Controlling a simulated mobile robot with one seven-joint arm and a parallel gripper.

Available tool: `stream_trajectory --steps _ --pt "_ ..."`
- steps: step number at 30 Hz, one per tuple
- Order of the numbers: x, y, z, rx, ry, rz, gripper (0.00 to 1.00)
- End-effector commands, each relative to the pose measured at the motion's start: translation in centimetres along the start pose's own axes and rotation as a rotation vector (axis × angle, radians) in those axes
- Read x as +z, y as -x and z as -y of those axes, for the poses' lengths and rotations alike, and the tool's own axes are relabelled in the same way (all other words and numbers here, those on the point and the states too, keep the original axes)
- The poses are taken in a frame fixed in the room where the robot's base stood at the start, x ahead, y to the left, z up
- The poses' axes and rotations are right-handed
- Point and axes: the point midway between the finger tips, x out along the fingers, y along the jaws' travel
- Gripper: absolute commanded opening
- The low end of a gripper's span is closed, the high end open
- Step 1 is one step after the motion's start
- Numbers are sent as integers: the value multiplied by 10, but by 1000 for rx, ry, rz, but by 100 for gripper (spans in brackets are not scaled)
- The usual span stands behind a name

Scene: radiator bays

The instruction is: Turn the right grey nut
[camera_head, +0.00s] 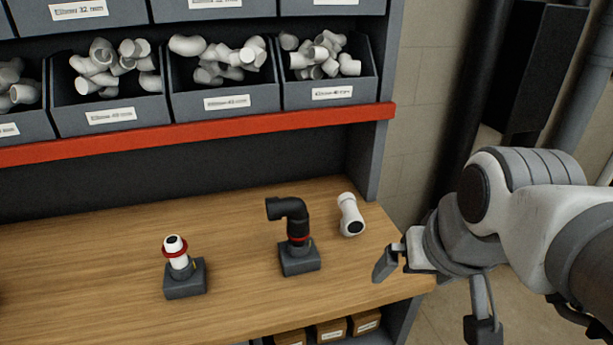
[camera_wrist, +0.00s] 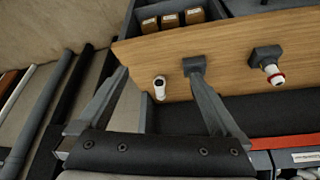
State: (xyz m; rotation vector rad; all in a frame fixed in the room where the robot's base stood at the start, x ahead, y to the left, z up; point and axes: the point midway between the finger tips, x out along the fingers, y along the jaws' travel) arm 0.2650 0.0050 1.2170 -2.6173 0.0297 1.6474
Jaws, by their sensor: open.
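The right fitting has a dark grey base block (camera_head: 299,261), a black elbow pipe (camera_head: 289,209) bending left, and a red ring (camera_head: 298,238) low on it. Its grey nut, just below the ring, is small and hard to make out. My gripper (camera_head: 434,290) is open and empty, off the bench's right end and right of both fittings. In the wrist view, one finger of my gripper (camera_wrist: 158,68) covers part of the right fitting.
A loose white elbow (camera_head: 350,214) lies on the wooden bench (camera_head: 100,262), right of the black elbow. Grey bins (camera_head: 222,95) of white elbows stand above a red shelf edge (camera_head: 200,134). Cardboard boxes (camera_head: 331,332) sit under the bench. The bench's front middle is clear.

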Motion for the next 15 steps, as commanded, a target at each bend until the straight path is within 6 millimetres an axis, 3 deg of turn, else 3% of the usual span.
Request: stream_trajectory --steps 9,15 --pt "-40 -67 9 -50 -203 161 100" --pt "-56 -118 22 -109 -398 326 100"
